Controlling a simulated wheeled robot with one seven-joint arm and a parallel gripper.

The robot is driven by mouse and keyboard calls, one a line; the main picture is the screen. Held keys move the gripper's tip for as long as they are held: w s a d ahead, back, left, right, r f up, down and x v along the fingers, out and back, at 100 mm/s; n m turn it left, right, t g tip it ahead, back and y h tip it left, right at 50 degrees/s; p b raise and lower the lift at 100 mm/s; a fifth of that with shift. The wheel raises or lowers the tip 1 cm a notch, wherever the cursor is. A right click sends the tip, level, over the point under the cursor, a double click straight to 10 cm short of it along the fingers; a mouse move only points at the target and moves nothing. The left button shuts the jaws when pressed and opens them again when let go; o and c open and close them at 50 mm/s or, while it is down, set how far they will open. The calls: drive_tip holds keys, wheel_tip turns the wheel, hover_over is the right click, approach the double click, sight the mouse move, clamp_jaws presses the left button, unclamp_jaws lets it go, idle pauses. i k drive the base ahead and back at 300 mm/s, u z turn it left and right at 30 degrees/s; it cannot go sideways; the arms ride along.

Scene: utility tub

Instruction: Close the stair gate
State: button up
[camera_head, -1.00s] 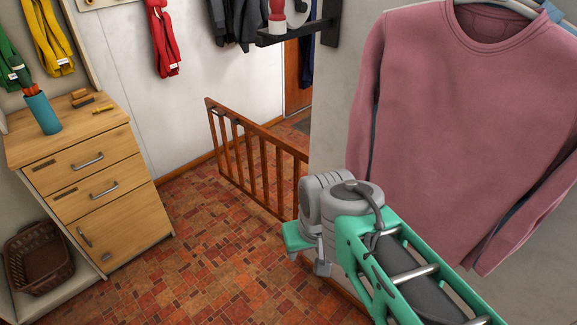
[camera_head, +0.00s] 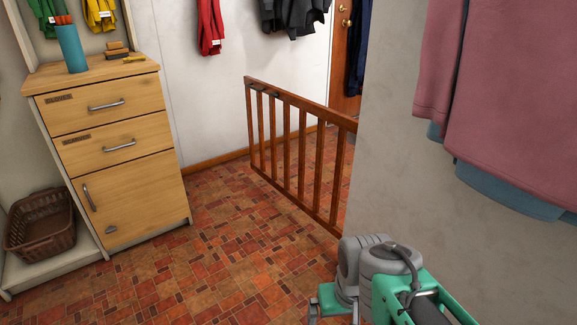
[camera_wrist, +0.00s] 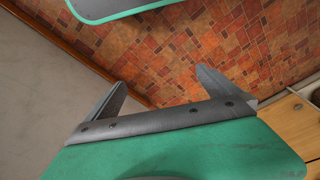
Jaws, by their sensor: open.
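The stair gate (camera_head: 302,102) is a brown wooden frame with several upright slats. It stands out into the room at an angle, with its free end toward the back wall. Its right end runs behind the grey wall corner (camera_head: 390,150), so its hinge side is hidden. A dark fitting shows on the top rail near the free end. My gripper (camera_wrist: 162,88) is open and empty in the wrist view, pointing over the tiled floor. In the head view my green gripper is low, in front of the gate and clear of it.
A wooden drawer cabinet (camera_head: 115,150) stands at the left, with a brown basket (camera_head: 42,225) beside it. A pink sweater (camera_head: 515,110) hangs at the right. The tiled floor (camera_head: 220,255) between cabinet and gate is clear. A brown door (camera_head: 345,50) is behind.

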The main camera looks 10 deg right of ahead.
sight(345, 124)
drive_tip(key=u, duration=0.35)
drive_tip(key=i, duration=2.2)
drive_tip(key=u, duration=0.6)
drive_tip(key=i, duration=0.85)
